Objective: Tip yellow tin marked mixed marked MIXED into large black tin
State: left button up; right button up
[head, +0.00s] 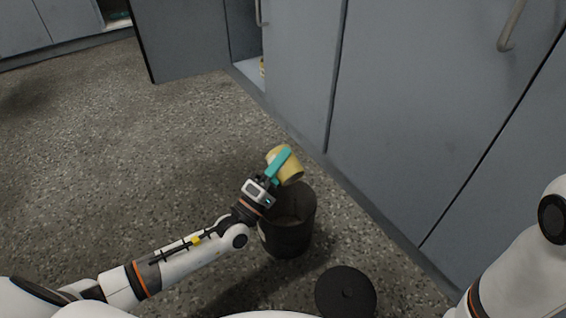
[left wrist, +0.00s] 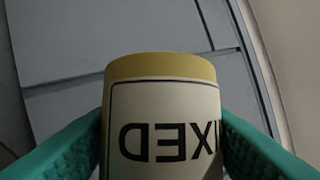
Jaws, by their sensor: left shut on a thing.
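The yellow tin (head: 290,170) is held by my left gripper (head: 279,164) over the far rim of the large black tin (head: 287,236). It looks tilted in the head view. In the left wrist view the yellow tin (left wrist: 160,68) sits between the two teal fingers, with its pale label reading "IXED" upside down or mirrored. The black tin stands open on the floor, and its inside looks dark; I cannot tell what is in it. My right gripper is out of view; only part of my right arm shows at the right edge.
Grey cabinets (head: 420,110) stand along the right and back, one door open (head: 190,38). The speckled floor (head: 110,150) to the left is clear.

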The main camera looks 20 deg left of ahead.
pick_arm(q)
jog(key=n+y+p, duration=0.1)
jog(key=n, duration=0.1)
jog(key=n+y+p, duration=0.1)
jog(key=shift+w+a+r+n+y+p, duration=0.1)
jog(key=shift+w+a+n+y+p, duration=0.15)
jog(key=shift+n+y+p, duration=0.1)
jog(key=shift+a+f+n+y+p, duration=0.15)
jog(key=shift+n+y+p, duration=0.1)
jog(key=shift+n, duration=0.25)
jog(key=shift+a+f+n+y+p, duration=0.1)
jog(key=shift+n+p, duration=0.15)
jog(key=shift+n, duration=0.2)
jog(key=shift+w+f, duration=0.1)
jog(key=shift+f, duration=0.1)
